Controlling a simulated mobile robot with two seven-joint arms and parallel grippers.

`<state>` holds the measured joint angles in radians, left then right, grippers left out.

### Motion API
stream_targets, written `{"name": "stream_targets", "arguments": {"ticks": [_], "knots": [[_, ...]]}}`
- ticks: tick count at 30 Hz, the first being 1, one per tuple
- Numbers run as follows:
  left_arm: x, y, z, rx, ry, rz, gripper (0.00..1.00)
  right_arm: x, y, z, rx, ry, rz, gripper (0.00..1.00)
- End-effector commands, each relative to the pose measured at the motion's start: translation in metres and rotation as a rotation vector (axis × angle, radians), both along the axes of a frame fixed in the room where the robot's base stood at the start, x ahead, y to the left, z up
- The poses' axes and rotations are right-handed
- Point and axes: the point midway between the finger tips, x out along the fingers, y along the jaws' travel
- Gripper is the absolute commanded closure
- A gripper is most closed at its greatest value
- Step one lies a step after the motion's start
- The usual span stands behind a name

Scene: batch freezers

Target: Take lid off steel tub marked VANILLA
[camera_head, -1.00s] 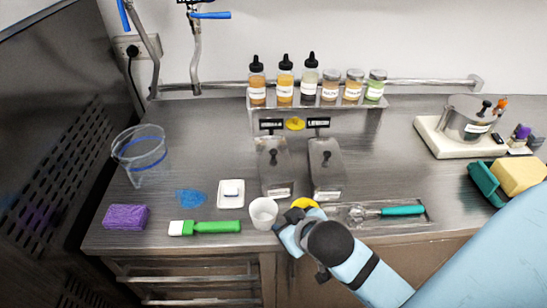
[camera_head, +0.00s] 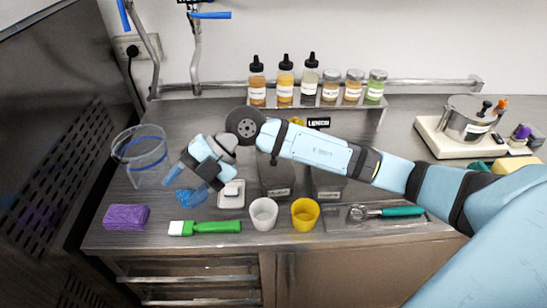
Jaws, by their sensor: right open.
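Two steel tubs stand side by side mid-counter, mostly hidden behind my right arm. The lower front of the left tub (camera_head: 278,184) and of the right tub (camera_head: 328,186) shows, each with a small label too small to read. A dark sign behind the right tub appears to read LEMON (camera_head: 318,123). The left tub's sign is hidden, and no VANILLA marking is readable. Both lids are hidden by the arm. My right gripper (camera_head: 178,177) is open and empty, left of the tubs, above the counter near the blue cloth. My left gripper is not in view.
A white cup (camera_head: 263,213) and a yellow cup (camera_head: 305,214) stand in front of the tubs. A clear bucket (camera_head: 140,155), blue cloth (camera_head: 191,198), purple sponge (camera_head: 125,217) and green brush (camera_head: 215,227) lie left. Bottles and jars line the rear shelf (camera_head: 345,113). A tray with a scoop (camera_head: 385,212) is right.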

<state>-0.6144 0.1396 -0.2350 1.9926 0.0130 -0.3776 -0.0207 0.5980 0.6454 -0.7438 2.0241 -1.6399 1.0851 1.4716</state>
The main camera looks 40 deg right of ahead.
Motion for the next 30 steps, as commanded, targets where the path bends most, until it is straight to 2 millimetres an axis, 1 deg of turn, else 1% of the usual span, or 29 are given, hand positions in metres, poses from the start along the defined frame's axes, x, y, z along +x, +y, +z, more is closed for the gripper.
{"name": "stream_targets", "arguments": {"ticks": [1, 2, 3, 5, 6, 9, 12, 15, 17, 20, 27, 30], "knots": [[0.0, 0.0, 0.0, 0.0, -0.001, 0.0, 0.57, 0.016, -0.025, -0.009, -0.174, 0.008, -0.025, 0.46], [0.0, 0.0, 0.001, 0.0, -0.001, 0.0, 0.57, 0.024, -0.041, -0.015, -0.283, 0.02, -0.048, 0.46], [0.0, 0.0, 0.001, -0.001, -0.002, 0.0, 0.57, 0.035, -0.065, -0.02, -0.424, 0.039, -0.094, 0.46], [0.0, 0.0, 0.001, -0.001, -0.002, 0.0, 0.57, 0.05, -0.103, -0.022, -0.619, 0.064, -0.18, 0.46], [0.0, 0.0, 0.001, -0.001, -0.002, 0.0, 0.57, 0.059, -0.127, -0.02, -0.734, 0.082, -0.246, 0.46], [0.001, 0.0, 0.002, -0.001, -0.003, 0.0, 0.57, 0.074, -0.18, -0.008, -0.963, 0.117, -0.411, 0.46], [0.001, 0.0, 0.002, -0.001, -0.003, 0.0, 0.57, 0.081, -0.214, 0.005, -1.104, 0.143, -0.536, 0.46], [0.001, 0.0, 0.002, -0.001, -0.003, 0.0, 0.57, 0.083, -0.232, 0.011, -1.171, 0.158, -0.603, 0.46], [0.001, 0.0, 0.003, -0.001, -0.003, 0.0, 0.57, 0.084, -0.236, 0.009, -1.184, 0.161, -0.619, 0.46], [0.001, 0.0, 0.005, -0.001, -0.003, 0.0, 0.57, 0.085, -0.241, -0.007, -1.188, 0.166, -0.62, 0.46], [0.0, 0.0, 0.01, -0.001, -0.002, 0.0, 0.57, 0.09, -0.251, -0.051, -1.185, 0.164, -0.616, 0.46], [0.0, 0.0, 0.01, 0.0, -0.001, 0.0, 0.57, 0.092, -0.254, -0.062, -1.184, 0.162, -0.615, 0.46]]}}
